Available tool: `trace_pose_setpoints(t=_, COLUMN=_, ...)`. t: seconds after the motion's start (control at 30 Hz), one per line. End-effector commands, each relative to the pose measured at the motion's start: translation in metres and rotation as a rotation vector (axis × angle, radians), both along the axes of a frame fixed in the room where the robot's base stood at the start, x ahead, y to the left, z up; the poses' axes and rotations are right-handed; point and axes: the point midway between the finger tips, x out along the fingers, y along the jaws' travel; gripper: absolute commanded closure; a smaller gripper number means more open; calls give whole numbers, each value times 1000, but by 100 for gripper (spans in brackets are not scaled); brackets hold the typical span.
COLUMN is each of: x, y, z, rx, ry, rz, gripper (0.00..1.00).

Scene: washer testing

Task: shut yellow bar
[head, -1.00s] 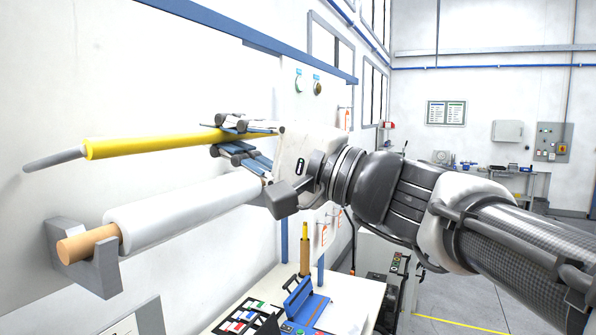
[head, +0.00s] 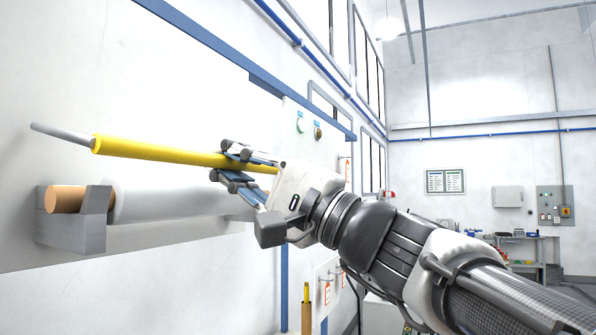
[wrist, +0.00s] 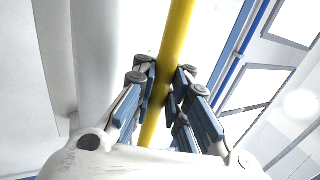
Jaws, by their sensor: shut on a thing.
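The yellow bar (head: 160,152) is a long yellow rod with a grey end piece at its left. It runs above and in front of a white roll (head: 160,198) on the wall. My gripper (head: 238,165) is closed around the bar near its right end. In the wrist view the bar (wrist: 176,40) passes between the blue-padded fingers of my gripper (wrist: 165,95), which press on it from both sides. The bar's far right end is hidden behind my gripper.
A grey bracket (head: 85,225) on the wall holds the roll's tan core (head: 64,199). A blue rail (head: 215,45) runs along the wall above. A small yellow upright post (head: 306,308) stands below my wrist. A grey electrical box (head: 555,205) is on the far wall.

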Motion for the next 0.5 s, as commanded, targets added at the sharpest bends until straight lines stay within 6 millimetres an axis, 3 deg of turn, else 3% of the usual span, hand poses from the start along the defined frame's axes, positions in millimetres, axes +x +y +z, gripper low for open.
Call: trace_pose_setpoints(t=0.5, x=2, y=1, z=-8, rx=-7, ry=3, rz=-1, gripper=100)
